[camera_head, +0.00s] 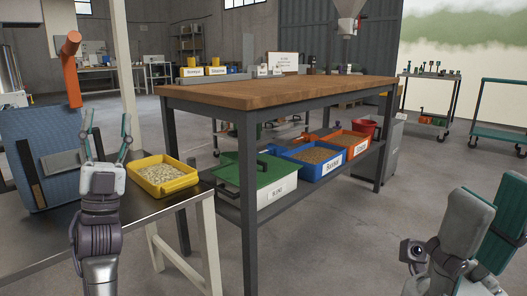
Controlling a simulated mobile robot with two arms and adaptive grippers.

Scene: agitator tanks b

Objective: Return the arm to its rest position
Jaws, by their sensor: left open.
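My left gripper (107,138) is at the left, over the front of the dark-topped table. Its two fingers point up and stand apart, with nothing seen between them. A yellow tray (165,187) of pale pellets sits on the table just right of it. A blue panel-like object (45,160) with a dark handle stands close to its left.
A wooden-topped table (270,92) stands in the middle. Its lower shelf holds a green-lidded white box (262,190), a blue bin (312,160) and an orange bin (346,143). An orange upright part (71,68) rises at the left. Carts stand at the back right. The floor between is clear.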

